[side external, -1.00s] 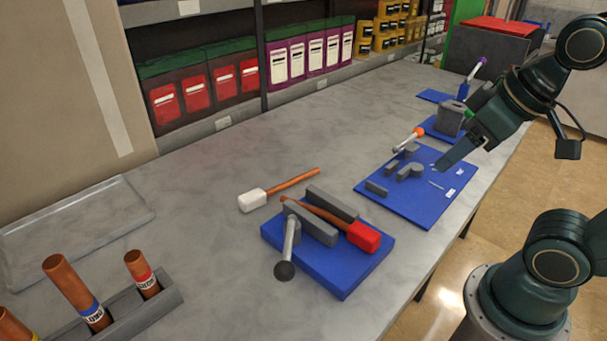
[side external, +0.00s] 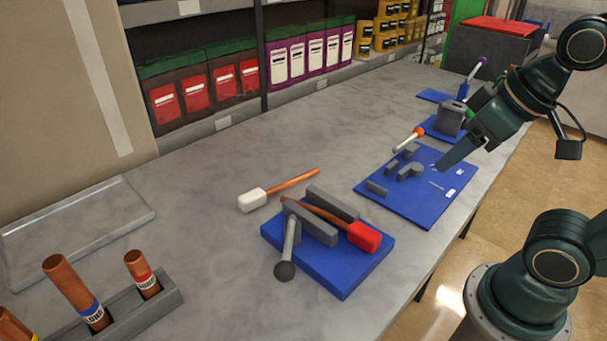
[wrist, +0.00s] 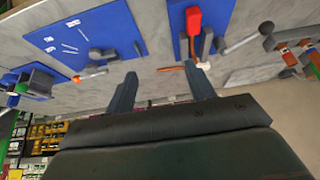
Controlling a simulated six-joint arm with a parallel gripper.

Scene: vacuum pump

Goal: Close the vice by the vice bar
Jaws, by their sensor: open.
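The vice is two grey jaws (side external: 310,223) on a blue base (side external: 340,278), with a gap between them. The vice bar (side external: 289,240) is a grey rod with a dark ball knob (side external: 285,271), at the front left of the vice. A red-headed mallet (side external: 363,237) lies with its wooden handle along the jaws. In the wrist view the bar (wrist: 242,42) and red mallet head (wrist: 193,19) show at the upper right. My gripper (side external: 462,153) is open and empty, over the blue board to the right of the vice; both fingers (wrist: 160,88) show apart in the wrist view.
A white-headed mallet (side external: 252,199) lies behind the vice. The blue board (side external: 425,209) holds small grey parts. A grey rack (side external: 165,301) with wooden handles and a tray (side external: 75,222) are at left. Further fixtures on blue bases stand beyond the board.

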